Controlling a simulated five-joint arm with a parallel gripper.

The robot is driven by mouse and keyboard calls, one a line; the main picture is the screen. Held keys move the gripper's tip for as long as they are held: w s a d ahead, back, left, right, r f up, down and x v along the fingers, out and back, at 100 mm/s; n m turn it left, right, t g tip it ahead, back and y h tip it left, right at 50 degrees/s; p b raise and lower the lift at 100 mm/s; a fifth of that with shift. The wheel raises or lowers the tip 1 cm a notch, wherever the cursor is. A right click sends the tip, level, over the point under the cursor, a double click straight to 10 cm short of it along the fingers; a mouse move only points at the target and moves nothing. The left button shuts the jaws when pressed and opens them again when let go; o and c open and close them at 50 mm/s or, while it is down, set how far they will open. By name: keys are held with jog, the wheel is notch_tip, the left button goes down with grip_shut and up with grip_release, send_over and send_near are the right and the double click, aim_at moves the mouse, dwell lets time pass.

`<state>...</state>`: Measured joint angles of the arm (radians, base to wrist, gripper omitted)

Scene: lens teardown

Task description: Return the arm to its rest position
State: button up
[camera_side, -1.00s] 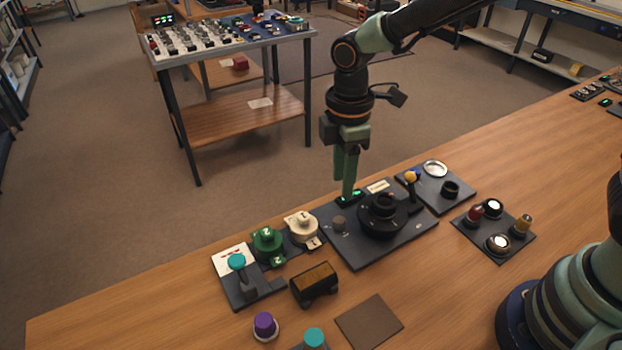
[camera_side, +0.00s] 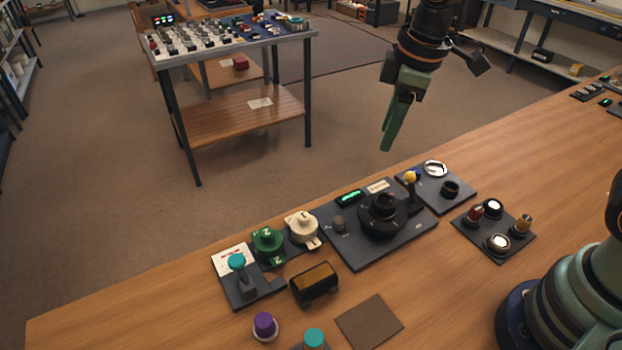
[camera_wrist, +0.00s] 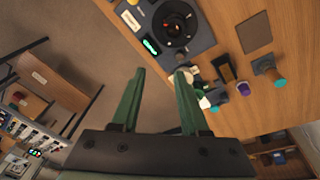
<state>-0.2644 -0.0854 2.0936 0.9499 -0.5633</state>
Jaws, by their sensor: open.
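My gripper (camera_side: 388,146) hangs in the air above and behind the bench's far edge in the side view, its green fingers pointing down and slightly left. It touches nothing. In the wrist view the two green fingers (camera_wrist: 160,72) stand apart with nothing between them. The black round lens unit (camera_side: 383,212) sits on a dark plate (camera_side: 360,255) with a lit green display (camera_side: 349,196), below my gripper. It also shows in the wrist view (camera_wrist: 174,27).
A plate with a silver ring (camera_side: 435,168) and a plate with several knobs (camera_side: 498,243) lie to the right. Green (camera_side: 267,243) and cream (camera_side: 302,229) knobs, a teal-topped lever (camera_side: 237,262) and a black box (camera_side: 315,285) stand to the left. A brown mat (camera_side: 369,321) lies in front.

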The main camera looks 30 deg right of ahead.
jog(key=s+d+r+m+t, duration=0.3)
jog(key=s+d+m, duration=0.3)
jog(key=d+m, duration=0.3)
jog(key=shift+s+d+r+t+h, duration=0.25)
jog(key=shift+s+r+t+h, duration=0.1)
jog(key=shift+r, duration=0.3)
